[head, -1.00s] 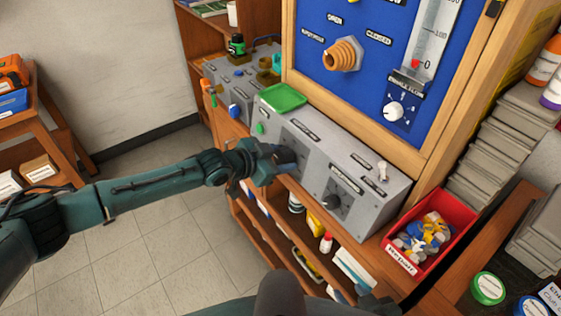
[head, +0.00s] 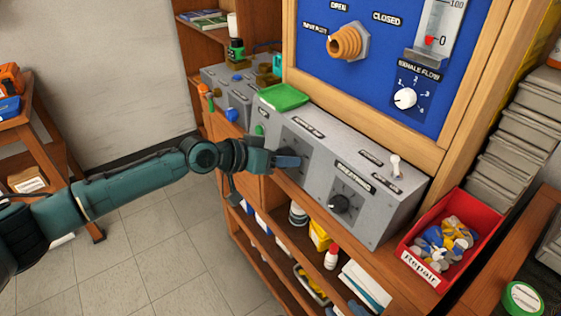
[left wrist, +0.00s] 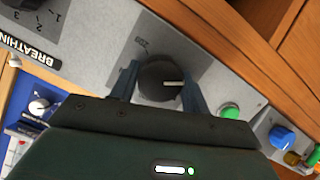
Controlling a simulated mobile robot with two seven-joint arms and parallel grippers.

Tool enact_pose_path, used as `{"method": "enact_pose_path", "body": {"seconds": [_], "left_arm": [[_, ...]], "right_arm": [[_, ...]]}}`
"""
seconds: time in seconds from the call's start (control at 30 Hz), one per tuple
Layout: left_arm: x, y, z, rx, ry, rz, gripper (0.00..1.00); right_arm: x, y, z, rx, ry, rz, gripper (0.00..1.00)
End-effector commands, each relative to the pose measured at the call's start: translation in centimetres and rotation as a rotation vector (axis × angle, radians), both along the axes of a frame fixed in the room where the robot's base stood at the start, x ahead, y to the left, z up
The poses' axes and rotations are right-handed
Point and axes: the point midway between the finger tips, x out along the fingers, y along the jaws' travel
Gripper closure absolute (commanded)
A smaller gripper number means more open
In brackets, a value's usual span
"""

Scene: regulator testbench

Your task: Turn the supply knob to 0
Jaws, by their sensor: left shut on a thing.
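The supply knob (left wrist: 160,82) is a round black knob with a white pointer line, on the grey sloping panel of the test box (head: 322,172). In the left wrist view its line points right, and a mark like "200" shows on the dark dial plate at its upper left. My left gripper (left wrist: 160,88) has one finger on each side of the knob and is shut on it. In the head view my left gripper (head: 288,160) covers the knob, so the knob is hidden there. The zero mark cannot be made out. My right gripper is not in view.
A second black knob (head: 340,204), labelled "BREATHING" in the wrist view, sits to the right on the same panel. A white toggle (head: 395,166) stands beyond it. A green tray (head: 284,97) lies on the box. A red repair bin (head: 412,250) stands right of the box.

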Motion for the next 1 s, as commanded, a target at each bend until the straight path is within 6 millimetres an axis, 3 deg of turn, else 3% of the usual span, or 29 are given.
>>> {"method": "enact_pose_path", "body": {"seconds": [0.37, 0.4, 0.63, 1.0], "left_arm": [[0.02, 0.07, -0.06, -0.003, 0.009, 0.004, 0.76], [0.02, 0.07, -0.06, -0.003, 0.009, 0.004, 0.51], [0.01, 0.04, -0.03, -0.002, 0.006, 0.003, 0.32], [-0.37, 0.77, 0.34, -0.003, 0.005, 0.003, 0.32]], "right_arm": [[0.19, 0.01, 0.24, 0.011, -0.003, -0.013, 0.64], [0.19, 0.02, 0.24, 0.01, -0.003, -0.012, 0.64], [0.15, 0.09, 0.22, 0.01, -0.003, -0.01, 0.64], [0.01, 0.09, 0.06, 0.003, -0.001, -0.002, 0.64]]}}
